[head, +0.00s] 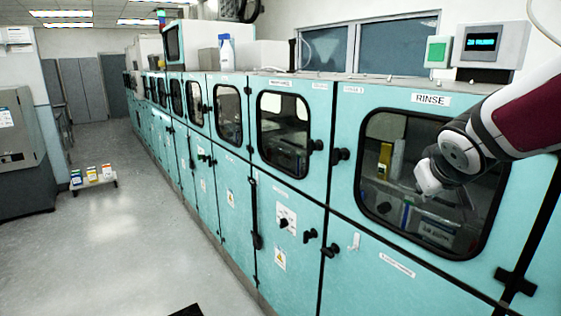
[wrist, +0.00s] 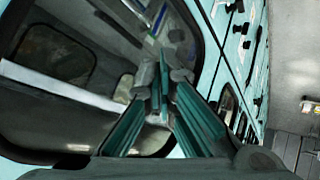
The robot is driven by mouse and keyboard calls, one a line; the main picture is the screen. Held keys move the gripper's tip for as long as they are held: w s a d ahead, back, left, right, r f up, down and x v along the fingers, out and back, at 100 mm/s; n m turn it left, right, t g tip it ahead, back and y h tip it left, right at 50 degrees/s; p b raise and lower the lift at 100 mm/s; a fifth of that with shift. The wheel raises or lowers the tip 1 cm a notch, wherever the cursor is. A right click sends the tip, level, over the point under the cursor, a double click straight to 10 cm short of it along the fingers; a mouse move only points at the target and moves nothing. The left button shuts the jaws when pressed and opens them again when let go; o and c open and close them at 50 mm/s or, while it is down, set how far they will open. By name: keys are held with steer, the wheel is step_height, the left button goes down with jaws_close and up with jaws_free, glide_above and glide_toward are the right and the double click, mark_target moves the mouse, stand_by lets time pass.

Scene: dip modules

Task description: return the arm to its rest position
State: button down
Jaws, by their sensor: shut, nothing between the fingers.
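My arm reaches in from the right edge of the head view, in front of the rinse module's window (head: 425,225). My gripper (head: 428,180) is at its end, small and partly merged with the dark window behind it. In the wrist view my gripper (wrist: 168,82) shows its fingers close together, with nothing held between them. The window and its dark frame lie behind the fingers there. I cannot tell how far the fingertips are from the glass.
A long row of teal cabinets (head: 290,205) with latches and handles runs into the distance. A display box (head: 491,44) stands on top at right. A low cart (head: 93,180) with several small boxes stands at left. The grey aisle floor (head: 130,240) is mostly clear.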

steer(key=s+a+f+g+y, duration=0.1)
steer(key=s+a, duration=0.2)
steer(key=s, duration=0.4)
steer(key=s+a+f+m+g+y+b, duration=0.1)
steer(key=s+a, duration=0.3)
steer(key=s, duration=0.4)
steer(key=s+a+f+g+y, duration=0.1)
steer(key=s+a, duration=0.3)
steer(key=s, duration=0.4)
steer(key=shift+s+f+g, duration=0.2)
steer(key=shift+f+g, duration=0.2)
steer(key=shift+f, duration=0.05)
